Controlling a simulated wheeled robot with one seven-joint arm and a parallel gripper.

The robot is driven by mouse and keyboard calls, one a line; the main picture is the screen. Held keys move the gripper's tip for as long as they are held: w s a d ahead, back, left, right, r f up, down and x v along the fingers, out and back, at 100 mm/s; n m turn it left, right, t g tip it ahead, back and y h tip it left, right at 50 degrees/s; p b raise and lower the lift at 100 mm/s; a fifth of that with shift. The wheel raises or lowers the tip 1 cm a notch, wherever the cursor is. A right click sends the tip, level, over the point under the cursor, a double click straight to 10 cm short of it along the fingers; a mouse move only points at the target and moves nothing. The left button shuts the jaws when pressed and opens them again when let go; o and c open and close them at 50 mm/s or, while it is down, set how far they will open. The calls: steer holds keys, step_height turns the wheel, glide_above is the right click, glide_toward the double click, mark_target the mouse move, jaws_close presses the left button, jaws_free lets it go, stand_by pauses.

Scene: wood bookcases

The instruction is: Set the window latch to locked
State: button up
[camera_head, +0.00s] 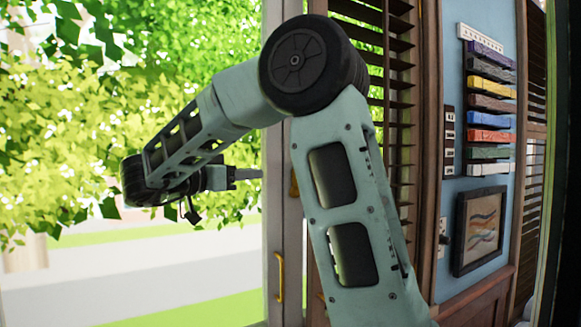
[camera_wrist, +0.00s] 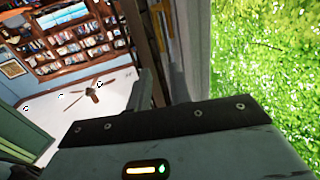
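The window frame (camera_head: 276,140) is a pale upright left of my upper arm in the head view. A small brass-coloured piece (camera_head: 294,183), perhaps the latch, shows on it at the arm's edge, partly hidden. I cannot tell its setting. A yellow handle (camera_head: 280,277) sits lower on the frame. My gripper (camera_head: 258,173) points right towards the frame at about the brass piece's height; I cannot tell if it touches. In the wrist view the gripper (camera_wrist: 152,88) shows beside the pale frame (camera_wrist: 196,50); its finger gap is not clear.
Dark slatted shutters (camera_head: 400,110) stand right of the window. A blue wall holds coloured strips (camera_head: 490,87) and a framed picture (camera_head: 480,230). The wrist view shows bookcases (camera_wrist: 70,45) and a ceiling fan (camera_wrist: 95,95). Outside the glass is foliage (camera_head: 100,130).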

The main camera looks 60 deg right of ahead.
steer(key=p+x, duration=0.4)
steer(key=x, duration=0.9)
steer(key=shift+d, duration=0.25)
jaws_close()
